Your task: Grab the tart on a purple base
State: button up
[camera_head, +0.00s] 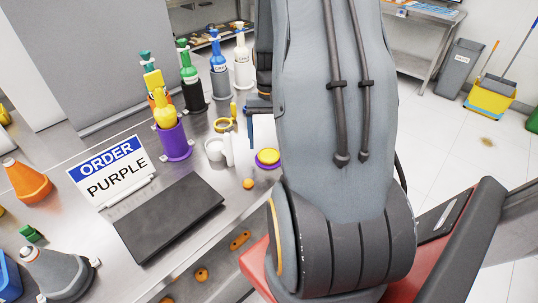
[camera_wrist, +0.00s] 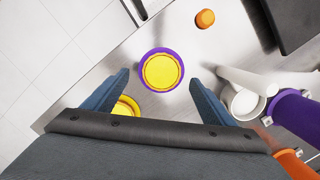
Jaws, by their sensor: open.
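The tart on a purple base, a round yellow top in a purple rim, sits on the metal table near its edge. It shows in the wrist view (camera_wrist: 161,71) and in the head view (camera_head: 268,157), beside my arm. My gripper (camera_wrist: 159,78) is open and empty. In the wrist view its two blue fingers lie to the left and right below the tart, with the tart ahead between their lines. I cannot tell the height of the fingertips above it. In the head view my arm hides most of the gripper.
A white mortar with a pestle (camera_wrist: 242,101) stands right of the right finger. A yellow ring-shaped item (camera_wrist: 125,107) lies behind the left finger. An orange piece (camera_wrist: 205,18), a dark slab (camera_head: 170,216) and a purple holder (camera_head: 173,141) with a yellow bottle are nearby.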

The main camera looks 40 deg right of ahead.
aim_at(269, 155)
jog(key=shift+s+a+f+p, duration=0.1)
jog(key=shift+f+p, duration=0.15)
jog(key=shift+f, duration=0.45)
jog(key=shift+w+a+f+p, duration=0.15)
jog(key=shift+f+p, duration=0.1)
jog(key=shift+f, duration=0.4)
jog(key=shift+s+a+f+p, duration=0.15)
jog(key=shift+f+p, duration=0.1)
jog(key=shift+f, duration=0.45)
jog(key=shift+c, duration=0.3)
jog(key=c, duration=1.1)
